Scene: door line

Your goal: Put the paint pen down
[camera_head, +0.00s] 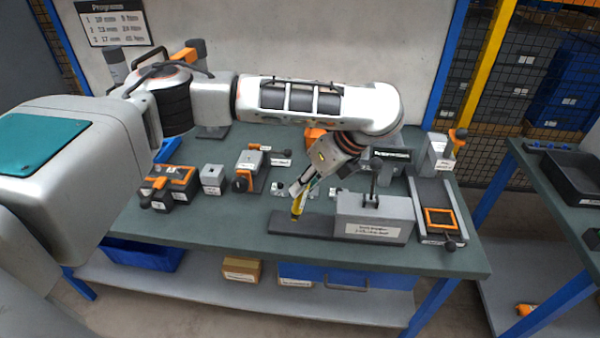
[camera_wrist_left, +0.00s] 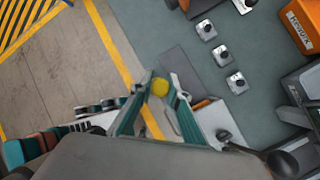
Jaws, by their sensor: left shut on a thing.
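My left gripper (camera_head: 301,188) points down over the workbench and is shut on the yellow paint pen (camera_head: 297,206). The pen is near upright, slightly tilted, its lower end close to the dark grey base strip (camera_head: 275,224) of a labelled grey block (camera_head: 375,220). I cannot tell whether it touches the strip. In the left wrist view the round yellow end of the pen (camera_wrist_left: 160,87) shows between the teal fingers of the left gripper (camera_wrist_left: 157,84). The pen's other end is hidden there. My right gripper is not in view.
The green bench (camera_head: 210,228) holds an orange-and-black fixture (camera_head: 168,187), a small grey block (camera_head: 213,178), a clamp device (camera_head: 248,170) and a slide with an orange frame (camera_head: 439,219). Bare bench lies left of the strip. A second table (camera_head: 560,180) stands at the right.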

